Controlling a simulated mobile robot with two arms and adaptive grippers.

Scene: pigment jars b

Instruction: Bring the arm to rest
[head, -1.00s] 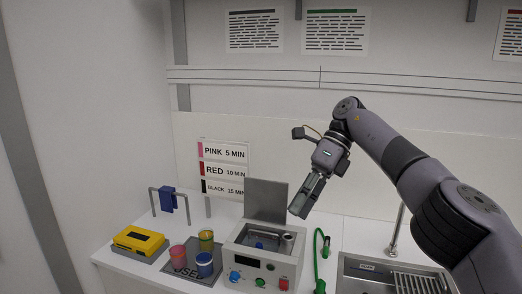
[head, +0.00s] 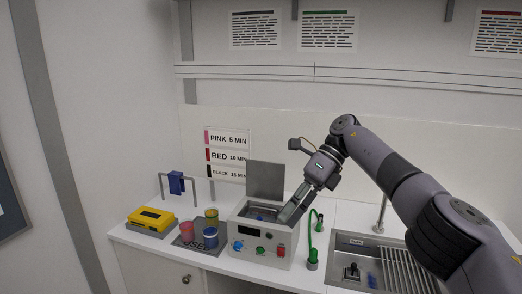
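My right gripper (head: 289,214) comes in from the right and points down at the right side of the open white machine (head: 265,243). Its fingers look close together, but their tips are small and partly merge with the machine's opening, so I cannot tell whether they are open or shut. The machine's grey lid (head: 265,180) stands up at the back, and its front has a green, a blue and a red control. A blue item (head: 259,217) shows inside the opening. My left gripper is not in view.
Red, yellow and blue jars stand on a dark mat (head: 186,242) left of the machine. A green hose (head: 310,240) stands between the machine and the sink (head: 345,238). The counter's front edge is close.

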